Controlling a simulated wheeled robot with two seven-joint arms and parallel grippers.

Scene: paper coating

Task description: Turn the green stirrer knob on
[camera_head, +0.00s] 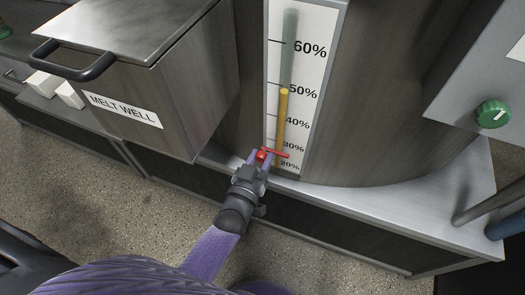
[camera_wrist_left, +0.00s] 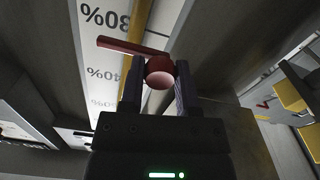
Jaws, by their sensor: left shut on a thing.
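The green stirrer knob (camera_head: 493,114), with a white line mark, sits on a grey panel (camera_head: 470,75) at the right edge of the head view. My left gripper (camera_head: 259,161) is far to its left, at the low end of the level gauge. It is shut on the round grip of a red pointer (camera_head: 276,152), whose red bar lies across the scale near 20–30%. In the left wrist view the red grip (camera_wrist_left: 158,74) sits between the two fingers, with the red bar (camera_wrist_left: 125,45) behind it. My right gripper is not in view.
The gauge (camera_head: 297,95) has a yellow column up to about 50%, on a large steel tank (camera_head: 375,110). The "MELT WELL" box (camera_head: 125,110) with a black handle (camera_head: 72,65) juts out at left. Pipes (camera_head: 490,207) stand at lower right. The floor in front is clear.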

